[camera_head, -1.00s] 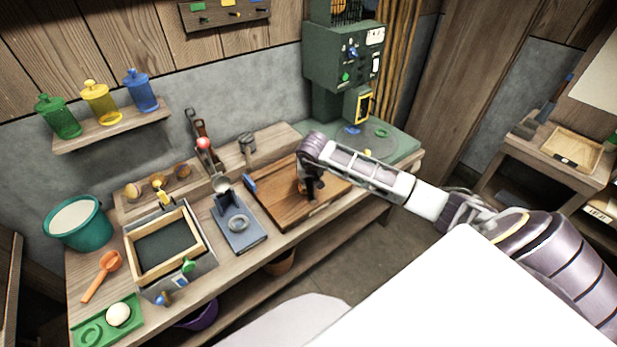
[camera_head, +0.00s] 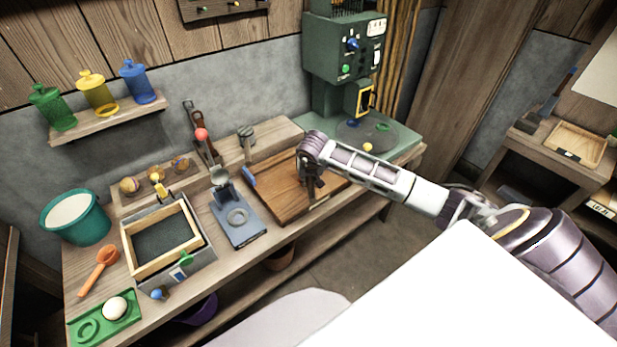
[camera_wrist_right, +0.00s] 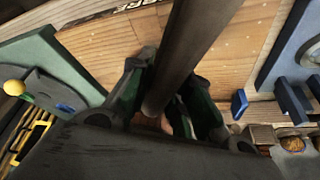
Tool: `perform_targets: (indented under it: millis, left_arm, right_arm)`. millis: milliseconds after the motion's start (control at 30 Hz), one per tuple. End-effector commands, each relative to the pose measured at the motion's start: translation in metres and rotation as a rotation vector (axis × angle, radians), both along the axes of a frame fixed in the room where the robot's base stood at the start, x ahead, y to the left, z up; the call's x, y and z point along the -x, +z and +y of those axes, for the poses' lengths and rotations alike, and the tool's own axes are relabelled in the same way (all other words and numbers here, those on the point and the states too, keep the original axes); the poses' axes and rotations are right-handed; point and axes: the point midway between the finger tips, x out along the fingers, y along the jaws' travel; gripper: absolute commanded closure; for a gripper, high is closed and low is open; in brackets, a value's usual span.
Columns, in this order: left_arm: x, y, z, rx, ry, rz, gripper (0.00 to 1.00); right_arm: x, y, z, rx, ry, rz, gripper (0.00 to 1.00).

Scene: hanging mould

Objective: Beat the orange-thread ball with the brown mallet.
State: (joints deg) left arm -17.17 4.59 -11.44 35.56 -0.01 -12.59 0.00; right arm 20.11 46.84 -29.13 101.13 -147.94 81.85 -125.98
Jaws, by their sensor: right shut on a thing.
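My right gripper (camera_head: 313,190) is over the wooden board on the bench. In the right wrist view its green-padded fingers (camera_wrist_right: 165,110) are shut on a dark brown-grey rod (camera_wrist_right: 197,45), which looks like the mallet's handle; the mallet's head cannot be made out. Balls sit in a small wooden rack at the back of the bench. The rightmost ball (camera_head: 181,166) looks orange-brown and also shows at the edge of the right wrist view (camera_wrist_right: 293,144). Its thread colour is too small to be sure of. The gripper is apart from the rack. My left gripper is not in view.
The wooden board (camera_head: 280,200) lies under the gripper. A blue-grey press (camera_head: 238,222) and a framed tray (camera_head: 135,267) stand left of it. A green machine (camera_head: 330,55) stands behind right. A teal bucket (camera_head: 75,228) and a green tray (camera_head: 125,322) are at the left end.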

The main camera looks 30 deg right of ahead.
Motion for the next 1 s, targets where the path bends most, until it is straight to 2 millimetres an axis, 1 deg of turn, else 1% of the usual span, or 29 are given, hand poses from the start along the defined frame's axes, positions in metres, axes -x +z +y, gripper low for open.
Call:
perform_targets:
  millis: [33,267,400,567,800,900,1000]
  left_arm:
    - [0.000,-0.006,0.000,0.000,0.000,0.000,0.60]
    - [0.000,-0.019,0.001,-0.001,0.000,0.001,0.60]
    - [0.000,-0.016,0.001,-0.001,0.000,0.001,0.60]
    - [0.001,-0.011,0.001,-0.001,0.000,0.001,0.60]
    - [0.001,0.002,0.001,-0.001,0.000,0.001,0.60]
    - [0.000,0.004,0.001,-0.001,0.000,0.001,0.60]
    - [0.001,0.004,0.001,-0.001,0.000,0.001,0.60]
  right_arm:
    - [-0.001,-0.006,-0.001,0.001,0.000,-0.002,1.00]
    - [-0.001,-0.022,0.000,-0.001,0.001,-0.003,1.00]
    - [0.000,-0.019,0.000,-0.001,0.001,-0.002,1.00]
    - [-0.001,-0.010,0.000,0.000,0.001,-0.002,1.00]
    - [-0.001,0.017,0.000,0.001,0.001,-0.004,1.00]
    - [0.000,0.021,0.000,0.000,0.001,-0.002,1.00]
    - [0.000,0.022,0.000,0.000,0.000,-0.001,1.00]
